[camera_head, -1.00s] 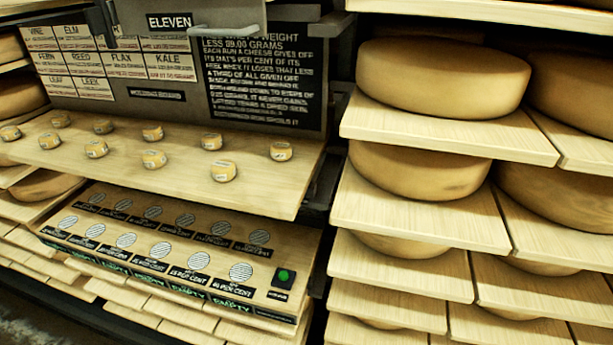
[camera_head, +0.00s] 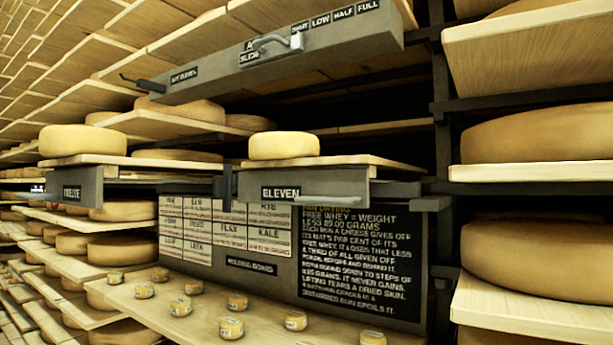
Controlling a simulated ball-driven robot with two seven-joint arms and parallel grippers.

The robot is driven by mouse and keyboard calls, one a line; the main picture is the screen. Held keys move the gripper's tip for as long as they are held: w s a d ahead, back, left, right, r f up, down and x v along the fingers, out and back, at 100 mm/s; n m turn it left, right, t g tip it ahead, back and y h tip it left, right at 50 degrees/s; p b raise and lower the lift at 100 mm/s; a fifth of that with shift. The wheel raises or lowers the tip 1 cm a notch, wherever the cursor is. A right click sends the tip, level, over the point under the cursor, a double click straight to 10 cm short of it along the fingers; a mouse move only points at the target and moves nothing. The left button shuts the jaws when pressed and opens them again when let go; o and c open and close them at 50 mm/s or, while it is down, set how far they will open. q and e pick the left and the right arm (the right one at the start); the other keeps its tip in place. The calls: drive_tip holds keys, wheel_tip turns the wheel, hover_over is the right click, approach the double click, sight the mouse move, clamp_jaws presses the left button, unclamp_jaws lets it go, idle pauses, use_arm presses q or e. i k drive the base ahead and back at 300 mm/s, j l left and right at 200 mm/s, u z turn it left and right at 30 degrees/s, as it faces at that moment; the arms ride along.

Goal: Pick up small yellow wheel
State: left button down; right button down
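Several small yellow wheels with pale labels stand spread over a light wooden shelf (camera_head: 262,312) at the bottom of the head view. Among them are a small yellow wheel (camera_head: 231,328) at the front, one (camera_head: 237,301) behind it, one (camera_head: 295,321) to the right and one (camera_head: 373,338) cut by the bottom edge. Others, such as the small yellow wheel (camera_head: 144,291), sit farther left. I cannot tell which one the task means. Neither of my grippers is in view.
A board with name cards (camera_head: 228,235) and a black text panel (camera_head: 360,262) stand behind the small wheels. Above, a larger yellow wheel (camera_head: 283,145) rests on a plank over the ELEVEN plate (camera_head: 300,189). A grey labelled beam (camera_head: 280,52) hangs overhead. Racks of big wheels (camera_head: 540,256) flank the right.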

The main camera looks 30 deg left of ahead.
sight(56, 140)
drive_tip(key=u, duration=2)
